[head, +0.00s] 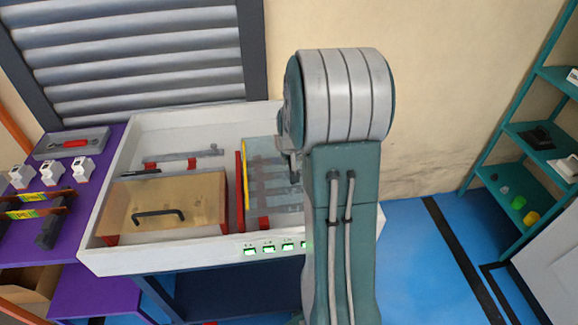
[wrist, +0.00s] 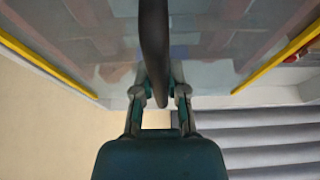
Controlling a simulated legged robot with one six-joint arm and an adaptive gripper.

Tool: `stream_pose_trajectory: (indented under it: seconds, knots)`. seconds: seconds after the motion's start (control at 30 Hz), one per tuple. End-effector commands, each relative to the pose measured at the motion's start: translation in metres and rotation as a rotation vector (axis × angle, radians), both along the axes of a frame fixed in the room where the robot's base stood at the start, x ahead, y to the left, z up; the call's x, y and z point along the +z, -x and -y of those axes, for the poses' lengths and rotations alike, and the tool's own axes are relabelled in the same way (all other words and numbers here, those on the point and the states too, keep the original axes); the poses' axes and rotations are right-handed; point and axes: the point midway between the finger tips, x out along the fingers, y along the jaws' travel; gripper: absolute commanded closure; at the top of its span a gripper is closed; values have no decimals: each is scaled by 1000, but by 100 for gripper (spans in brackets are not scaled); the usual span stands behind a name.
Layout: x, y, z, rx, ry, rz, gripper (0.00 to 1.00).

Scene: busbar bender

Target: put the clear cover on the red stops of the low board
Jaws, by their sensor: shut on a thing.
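The clear cover (head: 272,182) is a see-through sheet with yellow edges, over the right part of the white low board (head: 150,262). Bars show through it. Red stops show at its left (head: 239,185) and near its front edge (head: 263,223). I cannot tell whether the cover rests on them or is just above. In the wrist view, my gripper (wrist: 160,92) is shut on the dark handle (wrist: 153,45) of the clear cover (wrist: 215,70). In the head view, my arm hides most of my gripper and the cover's right side.
An amber cover (head: 190,190) with a black handle lies on the board's left part. A purple table (head: 105,190) with small white devices stands at left. Green-lit buttons (head: 268,248) line the board's front. A teal shelf (head: 490,170) stands at right. Blue floor lies between.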

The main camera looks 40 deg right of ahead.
Motion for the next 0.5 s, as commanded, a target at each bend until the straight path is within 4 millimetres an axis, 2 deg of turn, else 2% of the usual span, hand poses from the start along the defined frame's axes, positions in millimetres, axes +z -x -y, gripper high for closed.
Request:
stream_pose_trajectory:
  seconds: [0.03, 0.17, 0.5]
  knots:
    - [-10, 1, -1, 0, -3, -5, 100]
    - [-27, 0, -1, 0, -2, -3, 100]
    - [-29, 1, -1, 0, -1, -2, 100]
